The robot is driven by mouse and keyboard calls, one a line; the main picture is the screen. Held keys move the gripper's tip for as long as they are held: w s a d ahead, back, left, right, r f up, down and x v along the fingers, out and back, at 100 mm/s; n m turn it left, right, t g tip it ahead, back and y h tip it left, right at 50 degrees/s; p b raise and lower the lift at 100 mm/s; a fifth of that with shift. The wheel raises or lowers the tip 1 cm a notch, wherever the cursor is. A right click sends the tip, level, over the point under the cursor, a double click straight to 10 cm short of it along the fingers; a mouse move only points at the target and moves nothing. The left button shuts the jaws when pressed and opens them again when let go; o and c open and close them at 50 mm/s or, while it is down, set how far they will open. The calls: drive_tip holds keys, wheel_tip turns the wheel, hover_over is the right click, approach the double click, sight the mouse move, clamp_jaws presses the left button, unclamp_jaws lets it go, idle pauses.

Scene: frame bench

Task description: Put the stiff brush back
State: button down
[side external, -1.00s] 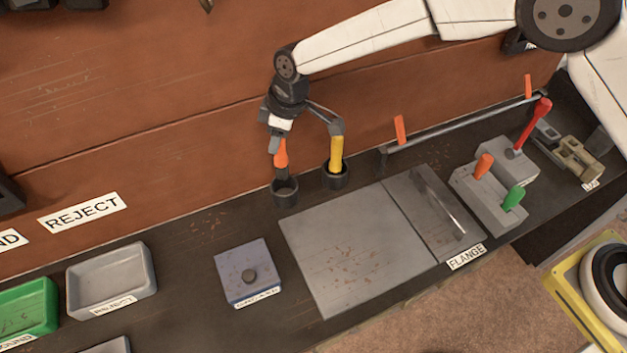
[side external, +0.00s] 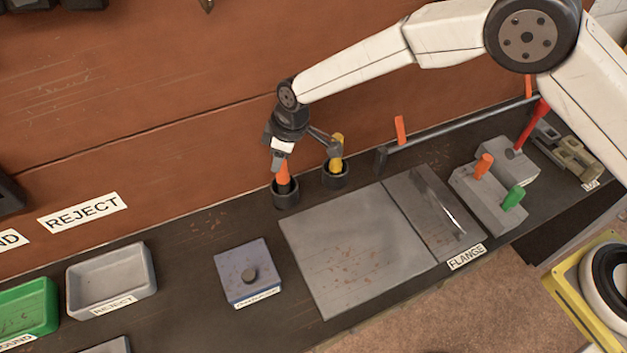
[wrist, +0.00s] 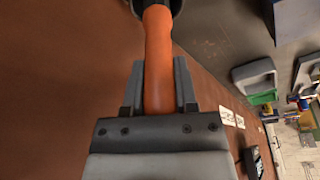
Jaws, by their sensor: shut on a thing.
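The brush (side external: 283,173) with the orange handle stands upright with its lower end inside the left black cup (side external: 285,195). My gripper (side external: 279,160) is shut on the upper part of its handle. In the wrist view the orange handle (wrist: 158,60) lies between the two grey fingers (wrist: 158,88), and the cup's dark rim shows at the top edge. The brush's bristles are hidden in the cup.
A yellow-handled tool (side external: 337,150) stands in a second black cup (side external: 335,176) just right, close to my wrist. A grey plate (side external: 355,250) lies in front, a blue-grey block (side external: 247,270) front left. A rail (side external: 460,130) and a block with orange and green handles (side external: 488,200) are at right.

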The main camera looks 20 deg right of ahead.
drive_tip(key=shift+f, duration=1.2)
drive_tip(key=shift+c, duration=1.9)
unclamp_jaws()
drive_tip(key=shift+f, duration=0.1)
drive_tip(key=v, duration=1.2)
drive_tip(key=shift+d, duration=0.15)
